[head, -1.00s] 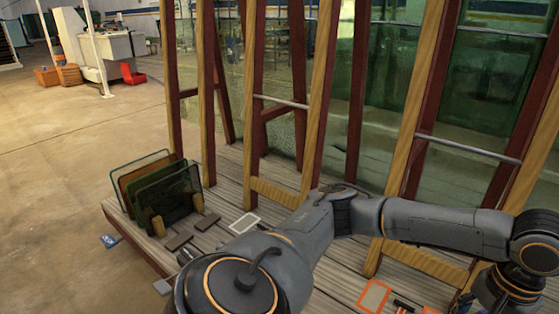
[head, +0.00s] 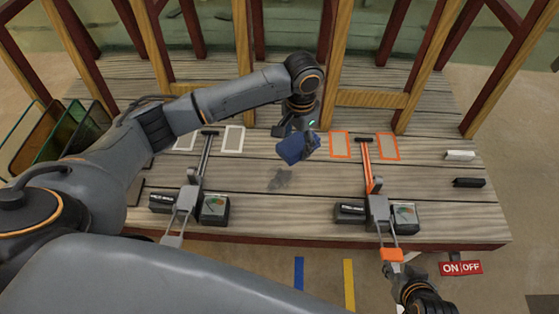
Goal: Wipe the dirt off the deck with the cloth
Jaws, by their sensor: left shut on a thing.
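My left gripper (head: 292,128) is above the middle of the wooden deck (head: 330,203), its arm reaching in from the left. It is shut on a bunched blue cloth (head: 297,149), which hangs beneath it. I cannot tell whether the cloth touches the deck. A dark grey dirt smudge (head: 279,180) lies on the planks just nearer than the cloth, slightly to its left. My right gripper (head: 392,272) is low at the bottom right, close to the orange handle end of a lever (head: 391,254); its fingers are too small and overlapped to read.
Two lever mechanisms with grey-handled (head: 187,198) and orange-handled (head: 378,208) parts stand at the deck's front, beside small dark boxes (head: 214,208). White (head: 460,155) and black (head: 468,183) blocks lie at right. Wooden uprights (head: 245,50) line the back. Dark panels (head: 90,128) stand at left.

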